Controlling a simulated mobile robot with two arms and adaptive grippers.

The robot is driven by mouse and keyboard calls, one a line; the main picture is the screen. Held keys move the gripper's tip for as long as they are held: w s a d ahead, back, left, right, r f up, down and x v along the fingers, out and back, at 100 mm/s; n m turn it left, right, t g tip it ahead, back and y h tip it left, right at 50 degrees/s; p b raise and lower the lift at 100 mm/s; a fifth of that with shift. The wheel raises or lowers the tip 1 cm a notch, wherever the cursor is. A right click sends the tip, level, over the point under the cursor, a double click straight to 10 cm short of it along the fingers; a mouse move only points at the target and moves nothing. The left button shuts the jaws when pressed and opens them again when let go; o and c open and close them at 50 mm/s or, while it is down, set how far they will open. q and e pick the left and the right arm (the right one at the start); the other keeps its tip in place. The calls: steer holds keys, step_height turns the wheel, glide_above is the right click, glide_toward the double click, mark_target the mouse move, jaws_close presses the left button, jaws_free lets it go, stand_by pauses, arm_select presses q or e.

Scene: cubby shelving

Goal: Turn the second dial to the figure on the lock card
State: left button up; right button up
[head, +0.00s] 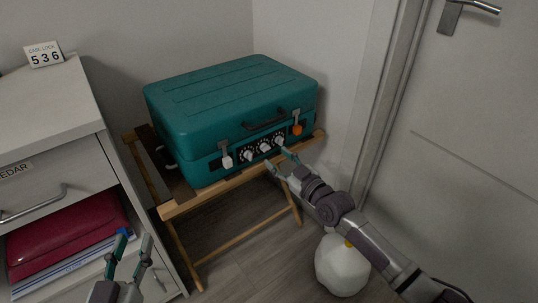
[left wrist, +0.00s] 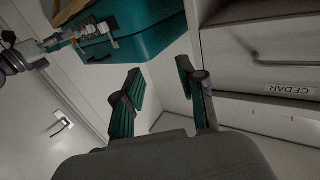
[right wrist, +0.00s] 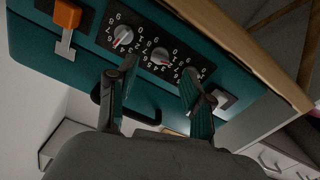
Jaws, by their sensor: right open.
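The teal case (head: 230,100) lies closed on a wooden rack. Its front has a black panel with three white dials; the second dial (head: 265,147) is the middle one. In the right wrist view the second dial (right wrist: 160,57) has a red mark and a ring of digits; its exact setting is unclear. The lock card (head: 44,55) reads "CASE LOCK 536". My right gripper (head: 279,159) is open in front of the panel, its fingers (right wrist: 160,72) either side of the second dial in the right wrist view; contact is not clear. My left gripper (head: 135,238) is open and empty.
A white latch (head: 227,162) and an orange latch (head: 297,129) flank the dials. A white rounded object (head: 340,268) is on the floor near the door.

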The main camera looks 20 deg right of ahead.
mark_target(265, 148)
arm_select(q)
step_height(265, 148, up, 6)
steer(key=t+h+b, duration=0.1)
steer(key=t, duration=0.3)
steer(key=shift+s+d+r+h, duration=0.15)
steer(key=shift+s+d+h, duration=0.2)
steer(key=shift+s+h, duration=0.05)
arm_select(e)
steer(key=shift+x, duration=2.55)
jaws_close()
